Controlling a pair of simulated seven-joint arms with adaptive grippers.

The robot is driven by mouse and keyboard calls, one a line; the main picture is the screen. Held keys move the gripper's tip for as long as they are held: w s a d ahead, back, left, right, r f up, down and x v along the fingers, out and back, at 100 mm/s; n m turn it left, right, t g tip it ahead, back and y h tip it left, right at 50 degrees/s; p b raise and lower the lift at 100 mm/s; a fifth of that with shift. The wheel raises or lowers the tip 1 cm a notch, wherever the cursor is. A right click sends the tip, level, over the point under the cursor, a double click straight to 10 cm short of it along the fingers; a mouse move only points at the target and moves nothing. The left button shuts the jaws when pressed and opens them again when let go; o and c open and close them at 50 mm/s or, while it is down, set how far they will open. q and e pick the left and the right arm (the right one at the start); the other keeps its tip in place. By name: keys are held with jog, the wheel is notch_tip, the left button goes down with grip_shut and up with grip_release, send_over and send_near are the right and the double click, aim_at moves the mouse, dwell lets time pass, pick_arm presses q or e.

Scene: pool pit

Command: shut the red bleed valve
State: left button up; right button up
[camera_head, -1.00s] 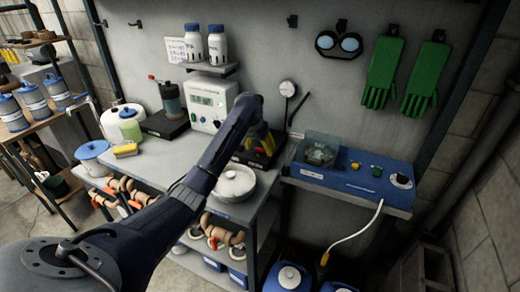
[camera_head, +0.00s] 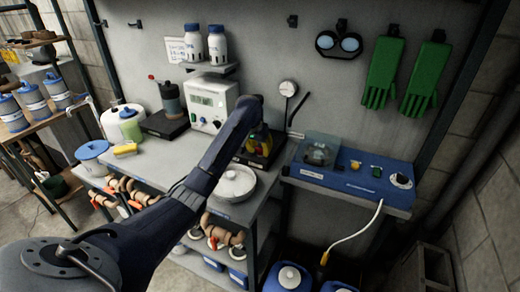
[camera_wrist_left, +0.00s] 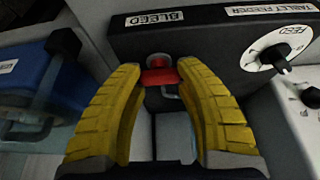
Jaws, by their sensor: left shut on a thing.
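The red bleed valve (camera_wrist_left: 160,76) shows in the left wrist view as a small red handle with a round red part above it, under a white label reading BLEED (camera_wrist_left: 154,18) on a dark panel. My left gripper (camera_wrist_left: 159,82) has two ribbed yellow fingers, one on each side of the red handle. They are closed on it near their tips. In the head view the left gripper (camera_head: 257,138) is over the black stand on the bench, mostly behind my own arm. My right gripper is in neither view.
A grey controller box (camera_head: 209,103) stands left of the gripper. A blue unit with a clear cover (camera_head: 350,182) is to the right.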

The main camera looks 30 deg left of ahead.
pick_arm(q)
jog(key=shift+c, duration=0.5)
jog(key=shift+m, duration=0.3)
jog(key=m, duration=0.1)
jog(key=m+h, duration=0.1)
jog(key=m, duration=0.1)
jog(key=shift+a+m, duration=0.2)
jog(key=shift+m, duration=0.1)
jog(key=m+g+h, duration=0.1)
jog(key=m+h, duration=0.1)
jog(key=m, duration=0.5)
jog(key=m+g+h, duration=0.1)
jog(key=m, duration=0.1)
jog(key=shift+w+m+g, duration=0.1)
jog(key=shift+m+g, duration=0.2)
jog(key=shift+m, duration=0.1)
jog(key=shift+m+g+h, duration=0.4)
jog(key=shift+m+g, duration=0.3)
jog(key=shift+m, duration=1.2)
